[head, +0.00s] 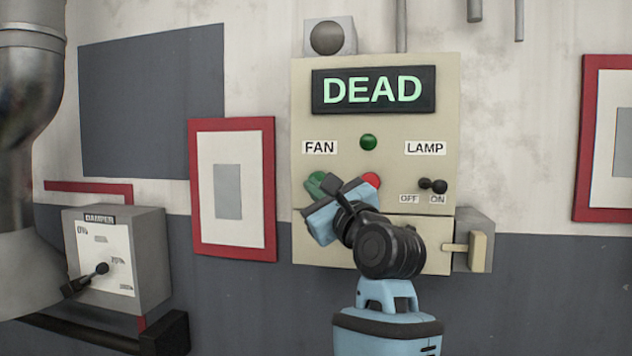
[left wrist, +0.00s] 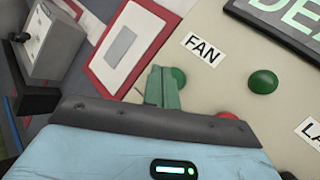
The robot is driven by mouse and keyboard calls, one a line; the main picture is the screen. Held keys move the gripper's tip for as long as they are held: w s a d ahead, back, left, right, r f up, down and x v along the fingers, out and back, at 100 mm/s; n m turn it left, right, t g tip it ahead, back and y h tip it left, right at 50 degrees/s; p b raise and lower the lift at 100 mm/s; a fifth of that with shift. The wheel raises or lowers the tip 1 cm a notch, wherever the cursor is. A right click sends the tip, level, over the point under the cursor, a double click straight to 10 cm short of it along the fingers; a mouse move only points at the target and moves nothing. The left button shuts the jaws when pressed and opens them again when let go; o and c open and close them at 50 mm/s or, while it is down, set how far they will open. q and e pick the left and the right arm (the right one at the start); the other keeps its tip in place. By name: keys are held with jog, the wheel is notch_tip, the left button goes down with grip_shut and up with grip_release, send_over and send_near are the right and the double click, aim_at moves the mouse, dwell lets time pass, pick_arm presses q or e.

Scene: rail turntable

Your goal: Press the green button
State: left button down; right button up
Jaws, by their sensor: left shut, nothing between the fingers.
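The green button (head: 315,179) sits below the FAN label on the beige panel (head: 445,120), partly hidden by my left gripper in the head view. In the left wrist view the green button (left wrist: 179,76) shows just beside the fingertips. My left gripper (head: 329,184) is shut and empty, with its fingers pointing at the panel by the button. The closed fingers (left wrist: 163,80) look greenish in the left wrist view. I cannot tell whether they touch the button. My right gripper is in neither view.
A red button (head: 372,180) is right of my gripper, partly covered. A green dome (head: 369,142) sits above, under the DEAD display (head: 373,90). The LAMP switch (head: 433,186) points toward ON. A damper box (head: 115,255) and a red-framed board (head: 234,190) are at left.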

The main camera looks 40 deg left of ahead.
pick_arm(q)
jog(key=s, duration=0.1)
jog(key=s+d, duration=0.2)
jog(key=shift+s+r+p, duration=0.1)
jog(key=shift+s+p, duration=0.2)
jog(key=shift+a, duration=0.1)
dwell(0.7)
